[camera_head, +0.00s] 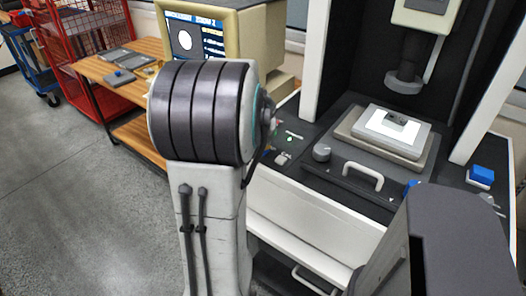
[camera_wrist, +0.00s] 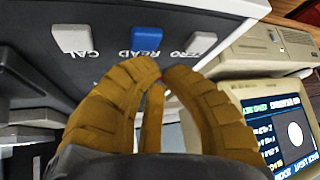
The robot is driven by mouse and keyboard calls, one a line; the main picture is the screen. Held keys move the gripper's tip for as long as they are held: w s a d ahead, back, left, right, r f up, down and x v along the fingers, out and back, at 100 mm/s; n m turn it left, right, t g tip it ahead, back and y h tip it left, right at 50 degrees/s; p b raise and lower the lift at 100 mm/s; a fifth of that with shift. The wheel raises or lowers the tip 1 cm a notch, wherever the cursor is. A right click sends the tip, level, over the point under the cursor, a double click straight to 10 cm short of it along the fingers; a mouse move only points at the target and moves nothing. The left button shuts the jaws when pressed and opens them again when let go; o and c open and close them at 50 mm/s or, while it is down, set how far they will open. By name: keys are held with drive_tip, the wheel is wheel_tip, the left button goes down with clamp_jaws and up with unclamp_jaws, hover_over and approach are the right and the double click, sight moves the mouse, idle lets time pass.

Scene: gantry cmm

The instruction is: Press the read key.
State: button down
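In the wrist view the blue read key (camera_wrist: 146,40) sits on a dark panel, with "READ" printed beside it. In the head view my arm hides my gripper and the read key.
The measuring machine's stage (camera_head: 355,150) holds a bright plate under a lens column (camera_head: 404,80). A knob (camera_head: 321,152) and a handle (camera_head: 362,176) stand up from its front deck. A monitor (camera_head: 196,38) stands on a wooden bench left of it. Open floor (camera_head: 80,200) lies left.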

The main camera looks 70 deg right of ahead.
sight(261, 148)
drive_tip(key=shift+f+b, duration=0.25)
drive_tip(key=shift+b, duration=0.05)
idle(1.1)
drive_tip(key=shift+f, duration=0.2)
drive_tip(key=shift+f+b, duration=0.35)
drive_tip(key=shift+b, duration=0.35)
idle(0.7)
drive_tip(key=shift+r, duration=0.1)
idle(0.3)
drive_tip(key=shift+r+p, duration=0.55)
drive_tip(key=shift+r, duration=0.15)
drive_tip(key=shift+r+p, duration=1.85)
drive_tip(key=shift+r, duration=0.7)
drive_tip(key=shift+a+f, duration=0.1)
drive_tip(key=shift+f, duration=0.05)
